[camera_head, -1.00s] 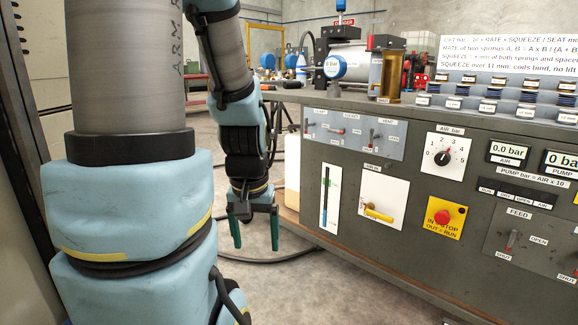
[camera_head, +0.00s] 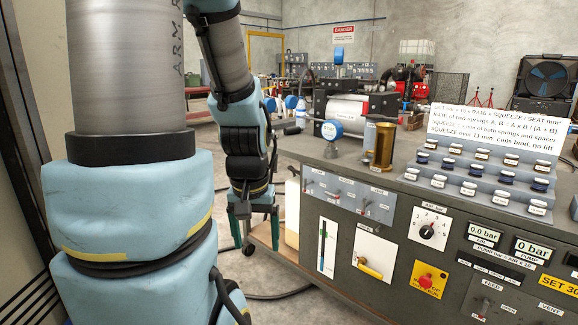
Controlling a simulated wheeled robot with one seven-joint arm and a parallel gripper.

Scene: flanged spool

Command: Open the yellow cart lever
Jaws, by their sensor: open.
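A yellow lever (camera_head: 371,272) is mounted on a white plate (camera_head: 373,253) on the front of the grey cart (camera_head: 330,282). It slopes slightly down to the right from its pivot. My gripper (camera_head: 255,228) hangs pointing down to the left of the cart front. Its two teal fingers are apart with nothing between them, and it is clear of the lever. The small label above the lever is too blurred to read.
A brass cylinder (camera_head: 383,146) and labelled springs (camera_head: 480,178) stand on the cart top. Floor shows left of the cart.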

